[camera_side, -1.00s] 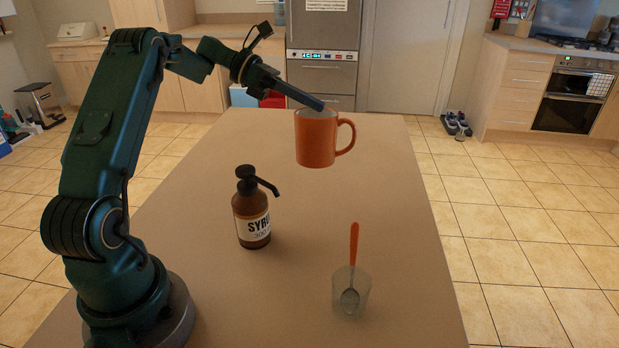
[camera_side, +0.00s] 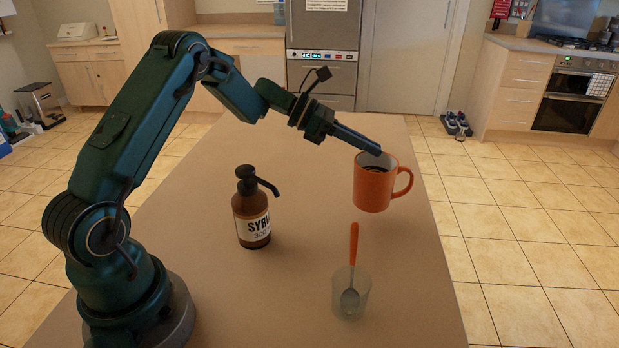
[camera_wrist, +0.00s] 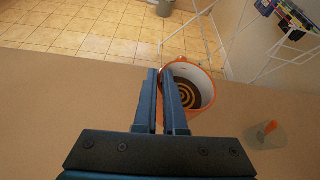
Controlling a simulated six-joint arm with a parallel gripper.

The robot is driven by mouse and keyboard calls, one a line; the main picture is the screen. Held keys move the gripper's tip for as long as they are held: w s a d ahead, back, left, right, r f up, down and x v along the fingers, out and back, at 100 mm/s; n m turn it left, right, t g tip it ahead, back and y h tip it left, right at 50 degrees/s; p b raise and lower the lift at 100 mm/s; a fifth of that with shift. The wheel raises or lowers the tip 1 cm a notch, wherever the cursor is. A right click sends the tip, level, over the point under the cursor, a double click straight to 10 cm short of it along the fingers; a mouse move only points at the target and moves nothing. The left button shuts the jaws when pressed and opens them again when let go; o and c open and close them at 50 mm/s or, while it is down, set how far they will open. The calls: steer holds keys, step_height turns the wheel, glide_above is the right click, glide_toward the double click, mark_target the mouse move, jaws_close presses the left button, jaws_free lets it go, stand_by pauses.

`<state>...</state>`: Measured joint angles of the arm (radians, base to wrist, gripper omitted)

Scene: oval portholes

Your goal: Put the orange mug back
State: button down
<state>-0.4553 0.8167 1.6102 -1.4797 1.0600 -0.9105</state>
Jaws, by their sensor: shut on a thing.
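The orange mug (camera_side: 371,187) is upright, its handle pointing right, over the right part of the table in the side view. My gripper (camera_side: 376,150) is shut on the left part of its rim. The wrist view shows the fingers (camera_wrist: 166,80) at the rim of the mug (camera_wrist: 203,72). Inside the mug is a white wall and a dark bottom with orange rings. I cannot tell for sure whether its base touches the table.
A brown syrup pump bottle (camera_side: 252,222) stands left of the mug on the tan table (camera_side: 300,290). A clear glass (camera_side: 350,298) with an orange-handled spoon (camera_side: 354,245) stands nearer the camera. The table's right edge lies close to the mug.

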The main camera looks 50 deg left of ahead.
mark_target(369, 164)
steer(key=shift+f, duration=1.9)
steer(key=shift+f, duration=0.1)
steer(key=c, duration=1.4)
jaws_free()
steer(key=shift+f, duration=0.15)
steer(key=o, duration=0.4)
